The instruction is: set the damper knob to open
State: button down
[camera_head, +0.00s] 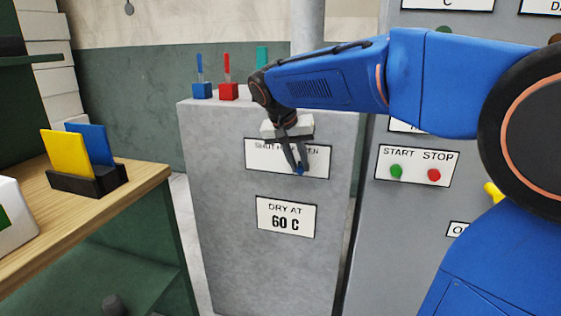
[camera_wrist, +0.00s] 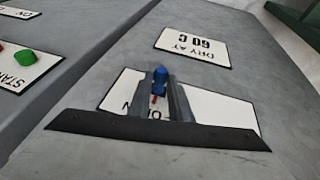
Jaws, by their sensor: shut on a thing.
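The damper knob (camera_head: 300,170) is small and blue and sits on a white label plate (camera_head: 257,163) on the grey cabinet front. Only "SHUT" and the end of another word read clearly there. My gripper (camera_head: 296,163) reaches down over the plate, its fingers shut on the knob. In the wrist view the knob (camera_wrist: 160,76) is between the dark fingers, with a small red mark beside it near partly hidden "OPEN" lettering. Where exactly the mark points, I cannot tell.
A "DRY AT 60 C" plate (camera_head: 286,217) is below. A START/STOP panel (camera_head: 415,166) with green and red buttons is to the right. Blue and red holders (camera_head: 228,91) stand on the cabinet top. A wooden bench (camera_head: 140,184) with yellow and blue cards (camera_head: 67,154) is at left.

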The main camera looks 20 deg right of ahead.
jog(key=shift+s+d, duration=0.3)
jog(key=shift+d, duration=0.1)
jog(key=c, duration=1.6)
grip_release()
jog(key=shift+d, duration=0.1)
jog(key=v, duration=1.7)
jog(key=shift+s+r, duration=0.1)
jog(key=shift+r, duration=0.1)
jog(key=s+d+f+n+y, duration=0.1)
jog(key=s+f+n, duration=0.1)
jog(key=s+f, duration=0.5)
jog(key=s+d+f+n+t+y, duration=0.1)
jog(key=s+f+n+y, duration=0.1)
jog(key=s+f, duration=0.6)
jog(key=s+d+f+n+t+y, duration=0.1)
jog(key=s+f+n, duration=0.1)
jog(key=s+f, duration=0.6)
notch_tip(320, 180, down, 8)
jog(key=shift+s+r+n, duration=0.15)
jog(key=shift+n, duration=0.25)
